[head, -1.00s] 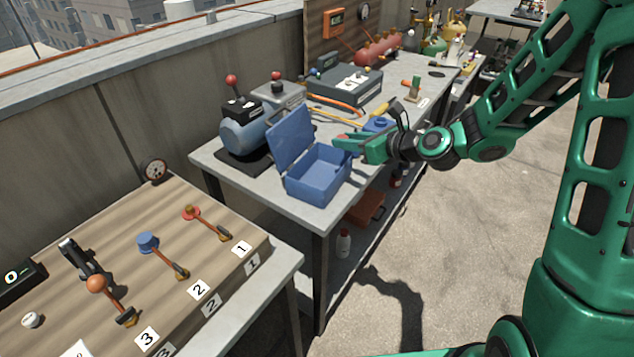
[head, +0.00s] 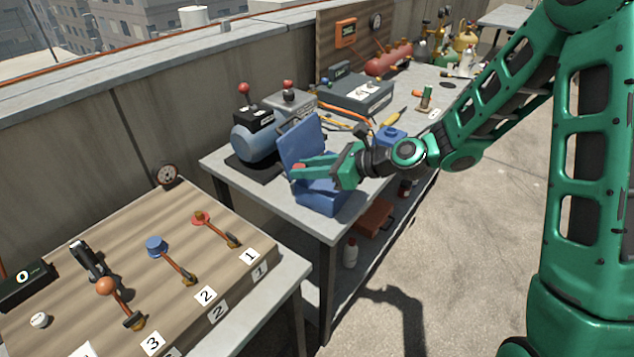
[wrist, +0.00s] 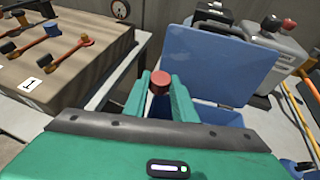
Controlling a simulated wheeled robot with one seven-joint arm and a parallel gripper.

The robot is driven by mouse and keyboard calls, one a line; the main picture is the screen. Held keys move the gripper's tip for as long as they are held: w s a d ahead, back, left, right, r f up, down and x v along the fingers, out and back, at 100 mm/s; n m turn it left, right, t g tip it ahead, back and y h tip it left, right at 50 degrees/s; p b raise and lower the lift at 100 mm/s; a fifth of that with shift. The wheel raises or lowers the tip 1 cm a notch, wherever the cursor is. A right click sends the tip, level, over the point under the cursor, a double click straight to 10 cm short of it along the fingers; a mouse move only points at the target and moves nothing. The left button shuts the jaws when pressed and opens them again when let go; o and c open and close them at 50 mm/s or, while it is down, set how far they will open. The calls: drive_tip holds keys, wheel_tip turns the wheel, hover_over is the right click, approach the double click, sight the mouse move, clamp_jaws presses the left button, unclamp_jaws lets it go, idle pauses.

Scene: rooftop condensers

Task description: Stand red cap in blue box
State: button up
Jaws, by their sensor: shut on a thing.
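The red cap (wrist: 160,80) is held between the fingertips of my gripper (wrist: 162,92) in the wrist view. In the head view my gripper (head: 312,170) is over the open blue box (head: 318,200), with the cap (head: 298,168) just showing at the fingertips. The box's lid stands raised at the back (wrist: 222,65). My gripper hides most of the box's inside, and I cannot tell how high the cap is above its floor.
A blue compressor (head: 252,142) stands behind the box, left of a grey device (head: 290,102). A small blue container (head: 390,138) is to the right, near my wrist. A board with several levers (head: 150,260) is at the front left.

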drive_tip(key=w+d+f, duration=0.3)
drive_tip(key=shift+d, duration=0.15)
drive_tip(key=shift+f, duration=1.9)
drive_tip(key=shift+f, duration=0.15)
drive_tip(key=shift+f, duration=0.3)
